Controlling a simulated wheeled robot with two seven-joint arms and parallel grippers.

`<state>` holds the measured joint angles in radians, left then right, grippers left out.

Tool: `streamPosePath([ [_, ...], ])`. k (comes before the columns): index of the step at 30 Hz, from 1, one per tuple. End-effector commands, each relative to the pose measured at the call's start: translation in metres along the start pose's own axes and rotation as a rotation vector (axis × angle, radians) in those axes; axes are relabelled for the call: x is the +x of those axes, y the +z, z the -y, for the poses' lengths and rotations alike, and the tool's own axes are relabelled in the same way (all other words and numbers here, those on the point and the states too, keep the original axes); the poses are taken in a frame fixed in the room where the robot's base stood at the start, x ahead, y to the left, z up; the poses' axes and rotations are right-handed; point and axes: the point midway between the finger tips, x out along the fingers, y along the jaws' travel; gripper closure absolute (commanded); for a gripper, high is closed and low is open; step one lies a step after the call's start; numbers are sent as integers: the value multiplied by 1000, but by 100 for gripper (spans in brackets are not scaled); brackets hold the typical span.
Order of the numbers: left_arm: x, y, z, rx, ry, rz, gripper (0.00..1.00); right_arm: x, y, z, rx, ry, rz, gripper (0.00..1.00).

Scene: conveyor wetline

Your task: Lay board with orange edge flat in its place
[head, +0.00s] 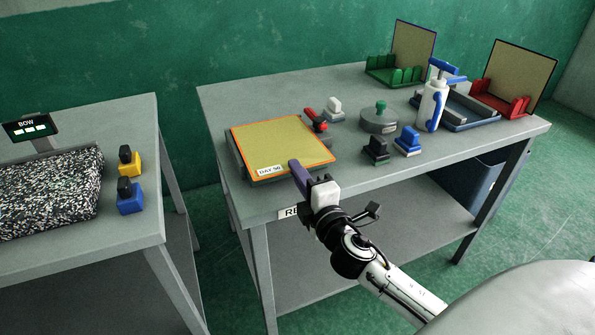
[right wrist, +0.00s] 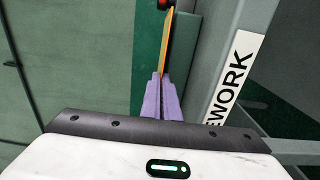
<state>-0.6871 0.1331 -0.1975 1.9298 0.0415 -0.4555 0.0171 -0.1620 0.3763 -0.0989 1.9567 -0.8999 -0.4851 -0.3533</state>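The board with the orange edge (head: 283,146) has a yellow face and a white label at its near left corner. It lies about level over a dark grey base (head: 241,166) on the table. The base shows past its left and near sides; I cannot tell whether the board is fully seated. My right gripper (head: 295,168) has purple fingers at the board's near edge. In the right wrist view the fingers (right wrist: 163,84) are close together on the orange edge (right wrist: 167,45), seen edge-on. My left gripper is not in view.
Behind the board are a red-handled tool (head: 316,121) and a white-topped stamp (head: 334,108). To the right are a round grey piece (head: 378,123), black and blue stamps, and a spray bottle (head: 433,104). Green (head: 396,75) and red (head: 500,99) racks hold upright boards.

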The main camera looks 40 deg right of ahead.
Motion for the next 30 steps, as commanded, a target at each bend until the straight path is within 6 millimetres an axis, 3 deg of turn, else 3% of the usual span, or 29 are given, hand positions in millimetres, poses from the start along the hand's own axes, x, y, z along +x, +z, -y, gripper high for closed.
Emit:
streamPosePath([
  [23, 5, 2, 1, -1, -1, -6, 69, 0, 0, 7, 0, 3, 0, 100],
  [27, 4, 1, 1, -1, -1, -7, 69, 0, 0, 7, 0, 2, 0, 81],
  [30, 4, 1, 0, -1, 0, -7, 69, 0, 0, 7, 0, 2, 0, 81],
])
